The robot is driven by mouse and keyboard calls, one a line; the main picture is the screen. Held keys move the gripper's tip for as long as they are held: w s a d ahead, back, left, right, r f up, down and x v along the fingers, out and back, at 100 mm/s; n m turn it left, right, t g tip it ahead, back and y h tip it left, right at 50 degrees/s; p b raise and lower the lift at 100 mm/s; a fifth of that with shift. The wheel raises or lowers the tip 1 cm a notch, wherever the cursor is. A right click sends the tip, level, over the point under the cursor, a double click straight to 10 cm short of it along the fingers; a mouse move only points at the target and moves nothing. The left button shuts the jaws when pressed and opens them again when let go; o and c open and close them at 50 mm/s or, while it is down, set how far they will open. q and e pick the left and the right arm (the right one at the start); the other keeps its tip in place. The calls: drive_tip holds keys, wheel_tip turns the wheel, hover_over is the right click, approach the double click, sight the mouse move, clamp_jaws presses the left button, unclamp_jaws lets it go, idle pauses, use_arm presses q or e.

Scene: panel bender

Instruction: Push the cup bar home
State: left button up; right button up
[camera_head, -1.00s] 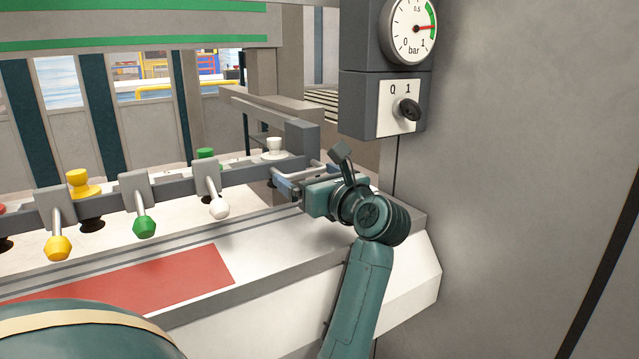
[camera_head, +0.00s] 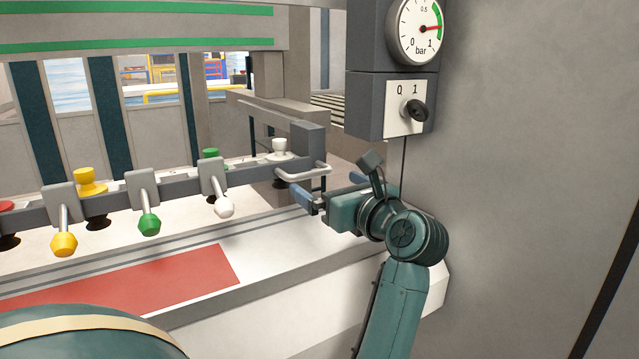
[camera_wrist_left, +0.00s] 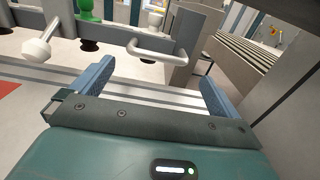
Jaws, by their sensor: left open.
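The cup bar (camera_head: 130,195) is a long dark grey bar running across the bender's bed. It carries knobbed levers, yellow (camera_head: 64,244), green (camera_head: 149,224) and white (camera_head: 223,207), with dark cups beneath. A pale U-shaped handle (camera_head: 326,171) sits at its right end; it also shows in the left wrist view (camera_wrist_left: 160,52). My left gripper (camera_head: 322,187) is open and empty, in front of the handle and to its right. Its two blue fingers (camera_wrist_left: 153,75) are spread wide, with the handle beyond their tips and apart from them. My right gripper is out of view.
A gauge (camera_head: 418,30) and a rotary switch (camera_head: 414,108) are on a dark column above my left arm. A big grey panel (camera_head: 530,180) fills the right. A red patch (camera_head: 140,285) lies on the white front ledge. A grey post (camera_head: 308,140) stands behind the handle.

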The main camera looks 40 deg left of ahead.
use_arm(q)
drive_tip(key=b+v, duration=0.1)
drive_tip(key=v, duration=0.5)
drive_tip(key=shift+d+f+b, duration=0.1)
drive_tip(key=shift+d+b, duration=0.2)
drive_tip(key=shift+d, duration=0.1)
drive_tip(key=shift+s+d, duration=0.25)
drive_tip(key=shift+d, duration=0.35)
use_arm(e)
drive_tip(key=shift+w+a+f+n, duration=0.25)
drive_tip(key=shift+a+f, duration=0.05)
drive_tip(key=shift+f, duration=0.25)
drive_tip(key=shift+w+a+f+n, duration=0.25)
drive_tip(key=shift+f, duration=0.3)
